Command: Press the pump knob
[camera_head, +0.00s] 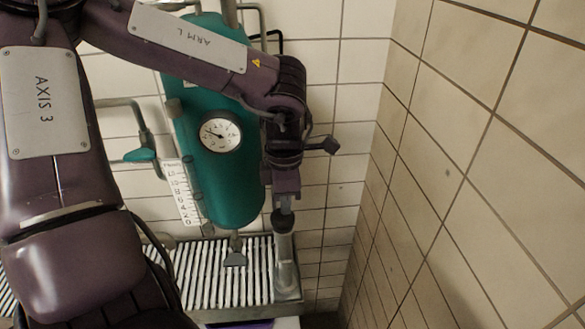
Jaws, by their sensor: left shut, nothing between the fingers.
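My left gripper (284,205) points straight down at the right of the teal tank, with its fingers shut and nothing between them. Directly below the fingertips is a dark round knob (282,221) on top of a grey, flaring post (286,262), which I take for the pump knob. The fingertips overlap the knob's top in the picture; I cannot tell whether they touch it. The post stands at the right end of a slatted metal tray (290,300). My right gripper is out of view.
The teal tank (228,185) with a round gauge (220,135) stands close to the left of my gripper. A level scale (183,195) and pipe valve (140,155) are further left. A tiled wall (470,180) closes off the right side.

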